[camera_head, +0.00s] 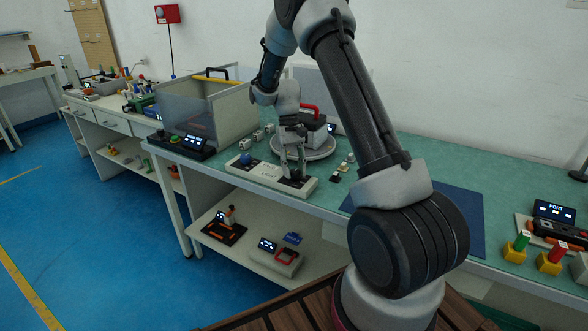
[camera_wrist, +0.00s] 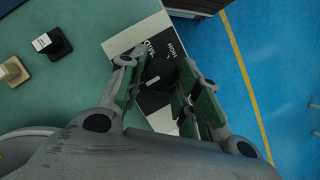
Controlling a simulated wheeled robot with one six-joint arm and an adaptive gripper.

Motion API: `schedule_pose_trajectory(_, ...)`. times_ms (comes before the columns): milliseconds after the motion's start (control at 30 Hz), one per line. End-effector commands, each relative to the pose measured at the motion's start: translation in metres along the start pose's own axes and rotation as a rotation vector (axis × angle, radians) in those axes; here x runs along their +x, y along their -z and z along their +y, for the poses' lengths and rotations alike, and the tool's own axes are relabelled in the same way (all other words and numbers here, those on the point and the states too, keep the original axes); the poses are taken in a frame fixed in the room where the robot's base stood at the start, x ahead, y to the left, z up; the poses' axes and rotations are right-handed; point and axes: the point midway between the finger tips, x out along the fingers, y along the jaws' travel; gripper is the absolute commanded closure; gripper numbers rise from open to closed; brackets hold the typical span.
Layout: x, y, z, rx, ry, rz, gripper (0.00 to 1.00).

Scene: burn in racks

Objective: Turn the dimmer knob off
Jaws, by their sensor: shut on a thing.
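A long white control panel (camera_head: 262,174) lies along the front edge of the green bench. It also shows in the wrist view (camera_wrist: 125,42), with a black label plate bearing white lettering that includes "HIGH". The dark dimmer knob (camera_wrist: 160,76) sits on that plate between my fingers. My gripper (camera_head: 292,171) points down over the right part of the panel. In the wrist view my gripper (camera_wrist: 161,62) has one finger on each side of the knob and is shut on it. The fingers partly hide the knob and lettering, so its setting cannot be read.
A clear-sided bin (camera_head: 207,105) and a black display unit (camera_head: 180,145) stand to the left. Behind my gripper is a round turntable (camera_head: 318,151) carrying a red-handled device. Small blocks (camera_head: 343,168) lie to the right.

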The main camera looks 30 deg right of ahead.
Motion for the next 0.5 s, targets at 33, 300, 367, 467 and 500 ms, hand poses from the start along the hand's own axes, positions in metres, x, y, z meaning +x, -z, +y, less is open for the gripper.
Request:
schedule_pose_trajectory(33,-0.0005,0.0005,0.0002,-0.001,-0.001,0.002,0.91)
schedule_pose_trajectory(300,-0.0004,0.0003,0.0001,0.000,0.000,0.002,0.60)
schedule_pose_trajectory(367,-0.0003,0.0003,0.0001,0.000,0.000,0.001,0.49)
schedule_pose_trajectory(467,-0.0002,0.0002,0.0000,0.000,0.000,0.001,0.45)
schedule_pose_trajectory(500,-0.0002,0.0001,0.0000,0.000,0.000,0.001,0.45)
